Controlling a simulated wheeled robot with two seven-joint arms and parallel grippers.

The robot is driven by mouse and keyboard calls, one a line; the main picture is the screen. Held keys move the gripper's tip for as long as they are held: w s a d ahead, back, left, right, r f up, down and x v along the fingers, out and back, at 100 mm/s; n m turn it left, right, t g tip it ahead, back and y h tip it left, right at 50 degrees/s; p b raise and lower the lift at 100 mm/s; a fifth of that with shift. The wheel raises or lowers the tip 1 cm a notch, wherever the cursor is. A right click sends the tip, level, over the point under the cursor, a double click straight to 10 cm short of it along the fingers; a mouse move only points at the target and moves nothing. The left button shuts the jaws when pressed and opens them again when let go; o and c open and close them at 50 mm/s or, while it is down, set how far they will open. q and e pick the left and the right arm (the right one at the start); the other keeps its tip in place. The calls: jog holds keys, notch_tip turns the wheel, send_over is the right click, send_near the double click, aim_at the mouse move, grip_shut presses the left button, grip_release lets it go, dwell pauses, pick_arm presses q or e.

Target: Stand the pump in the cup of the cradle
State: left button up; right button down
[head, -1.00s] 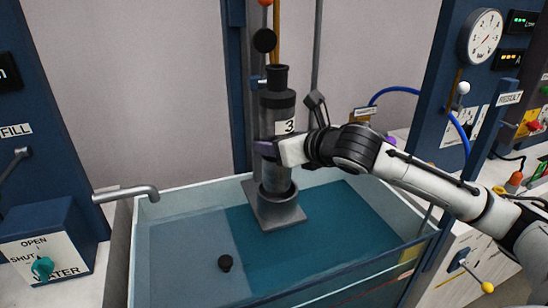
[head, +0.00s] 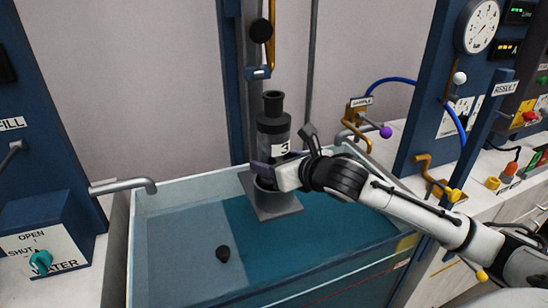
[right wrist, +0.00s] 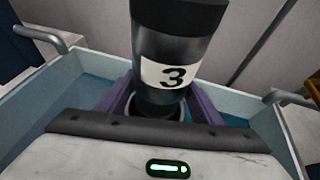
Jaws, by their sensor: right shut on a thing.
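The pump (head: 273,128) is a dark cylinder with a white label "3", and it stands upright in the head view. Its lower end is inside the round cup of the grey cradle (head: 272,208), which sits in the blue tank. Whether its bottom touches the cup's floor is hidden. My right gripper (head: 268,170) is shut around the pump's body, just above the cup's rim. The right wrist view shows the pump (right wrist: 175,50) between the purple fingers (right wrist: 165,105), with the cup's rim partly visible behind. My left gripper is not in view.
The tank (head: 190,190) has a pale rim and a small black stopper (head: 222,254) on its floor. A tap (head: 125,187) reaches over its left rim. A column with a clamp (head: 258,73) rises behind the pump. The sample valve (head: 362,120) stands at right.

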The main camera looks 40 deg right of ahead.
jog(key=shift+w+r, duration=0.15)
jog(key=shift+r, duration=0.45)
jog(key=c, duration=0.6)
grip_release()
jog(key=shift+s+f, duration=0.2)
jog(key=shift+f, duration=0.35)
jog(key=shift+o, duration=0.2)
jog(key=v, duration=1.2)
jog(key=shift+a+r, duration=0.1)
jog(key=shift+a, duration=0.05)
